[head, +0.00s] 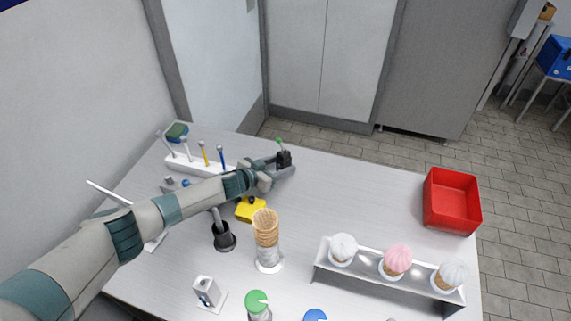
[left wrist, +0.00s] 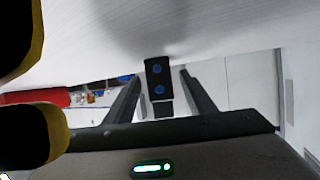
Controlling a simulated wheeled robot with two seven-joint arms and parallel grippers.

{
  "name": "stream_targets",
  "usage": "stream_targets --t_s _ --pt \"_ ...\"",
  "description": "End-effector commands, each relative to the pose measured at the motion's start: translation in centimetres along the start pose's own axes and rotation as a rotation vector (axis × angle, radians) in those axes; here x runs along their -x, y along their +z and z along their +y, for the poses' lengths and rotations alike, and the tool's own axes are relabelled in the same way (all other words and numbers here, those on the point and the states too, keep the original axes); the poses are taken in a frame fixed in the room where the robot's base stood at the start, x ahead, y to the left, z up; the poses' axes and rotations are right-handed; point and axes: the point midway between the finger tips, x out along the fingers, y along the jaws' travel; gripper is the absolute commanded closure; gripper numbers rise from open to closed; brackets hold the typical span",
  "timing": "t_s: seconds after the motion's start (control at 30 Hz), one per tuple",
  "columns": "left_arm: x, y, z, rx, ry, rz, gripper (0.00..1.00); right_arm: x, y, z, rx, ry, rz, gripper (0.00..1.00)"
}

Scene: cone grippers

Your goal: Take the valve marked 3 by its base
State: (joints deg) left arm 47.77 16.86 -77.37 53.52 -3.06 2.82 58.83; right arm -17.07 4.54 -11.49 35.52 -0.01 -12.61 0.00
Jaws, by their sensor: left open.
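A small dark upright piece with a green top (head: 281,143) stands near the far edge of the table in the head view. In the left wrist view a black block with two blue round spots (left wrist: 159,80) shows between the fingers. It may be the same piece. No number 3 is readable on either, so I cannot tell if this is the named valve. My left gripper (head: 281,164) is open, its fingers on either side of the block in the left wrist view. Its base is partly hidden by the gripper. My right gripper is not in view.
A white rack (head: 183,165) with upright tools stands left of the gripper. A yellow piece (head: 249,210), a black cup (head: 224,238) and stacked cones (head: 266,228) are nearer. A cone stand (head: 375,277) and a red bin (head: 452,201) are right. The table's middle right is clear.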

Motion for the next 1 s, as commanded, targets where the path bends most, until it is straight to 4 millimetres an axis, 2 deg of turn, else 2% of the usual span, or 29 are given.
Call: stream_targets --t_s 0.2,0.5,0.7,1.0 --pt "-0.1 0.0 0.0 0.0 0.0 -0.001 0.5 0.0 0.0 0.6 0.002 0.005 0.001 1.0" --pt "-0.1 0.0 0.0 0.0 0.0 -0.001 0.5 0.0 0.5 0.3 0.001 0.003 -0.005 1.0" --pt "-0.1 0.0 0.0 0.0 0.0 -0.001 0.98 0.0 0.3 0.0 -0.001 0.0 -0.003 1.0" --pt "0.0 -0.1 0.0 0.0 0.0 0.0 0.97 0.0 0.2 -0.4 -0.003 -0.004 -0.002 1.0"
